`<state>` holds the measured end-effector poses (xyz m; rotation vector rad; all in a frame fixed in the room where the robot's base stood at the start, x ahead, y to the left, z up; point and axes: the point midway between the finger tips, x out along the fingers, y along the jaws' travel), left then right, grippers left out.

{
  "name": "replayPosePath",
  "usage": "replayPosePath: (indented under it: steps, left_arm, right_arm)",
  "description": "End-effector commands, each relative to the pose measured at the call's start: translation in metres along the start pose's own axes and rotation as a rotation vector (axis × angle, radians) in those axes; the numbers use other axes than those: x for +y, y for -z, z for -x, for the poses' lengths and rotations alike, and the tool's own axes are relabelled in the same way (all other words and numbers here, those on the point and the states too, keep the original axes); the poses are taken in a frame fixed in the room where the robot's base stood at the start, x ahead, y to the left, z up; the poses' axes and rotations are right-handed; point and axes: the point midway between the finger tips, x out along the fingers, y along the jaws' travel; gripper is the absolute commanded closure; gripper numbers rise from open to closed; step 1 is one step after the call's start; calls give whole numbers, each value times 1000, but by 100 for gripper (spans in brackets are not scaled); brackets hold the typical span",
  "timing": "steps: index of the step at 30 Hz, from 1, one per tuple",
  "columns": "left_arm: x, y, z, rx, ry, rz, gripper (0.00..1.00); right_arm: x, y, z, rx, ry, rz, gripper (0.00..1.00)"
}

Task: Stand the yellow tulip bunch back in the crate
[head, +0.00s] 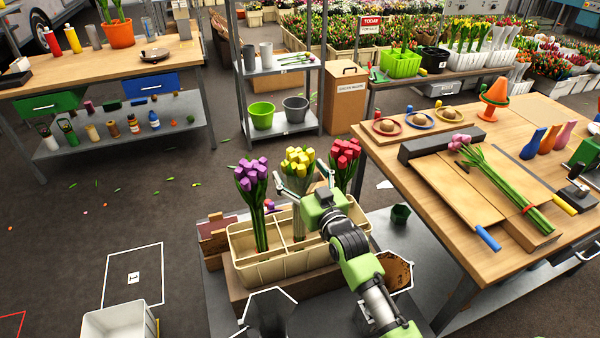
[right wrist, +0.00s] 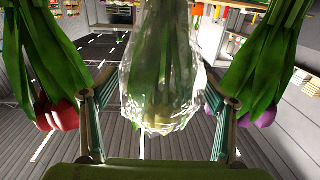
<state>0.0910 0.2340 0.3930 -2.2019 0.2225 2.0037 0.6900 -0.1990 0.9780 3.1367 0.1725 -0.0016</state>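The yellow tulip bunch (head: 298,159) stands upright in the middle of the cream crate (head: 272,272), between the purple bunch (head: 251,176) on the left and the red bunch (head: 345,154) on the right. Its lower stems are partly hidden by the crate and my arm. My right gripper (head: 303,173) is open around it, just below the blooms. In the right wrist view the yellow bunch (right wrist: 160,75), in its clear wrap, hangs between the spread fingers, with a gap on each side. The picture there is upside down.
The crate stands on a low grey bench with a dark green pot (head: 400,214) at its right. A wooden worktable (head: 440,190) with a pink tulip bunch (head: 505,185) stands to the right. A white bin (head: 118,320) is at the lower left. Open floor lies left of the crate.

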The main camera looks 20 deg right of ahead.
Motion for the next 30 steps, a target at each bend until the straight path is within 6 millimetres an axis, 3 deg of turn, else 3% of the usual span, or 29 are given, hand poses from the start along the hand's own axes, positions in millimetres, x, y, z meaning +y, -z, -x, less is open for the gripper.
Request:
replayPosePath:
  steps: [11, 17, 24, 30]
  left_arm:
    - [0, 0, 1, -1, 0, 0, 73]
    - [0, -1, -4, -1, 0, 0, 73]
    - [0, -2, -10, -2, 0, 1, 73]
    - [0, -3, -14, -3, 0, 1, 73]
  right_arm:
    - [0, 2, 4, -1, 0, 0, 22]
    - [0, 1, 36, -1, 0, -1, 22]
    - [0, 0, 87, -2, 0, 1, 22]
    - [0, 1, 113, -1, 0, 1, 22]
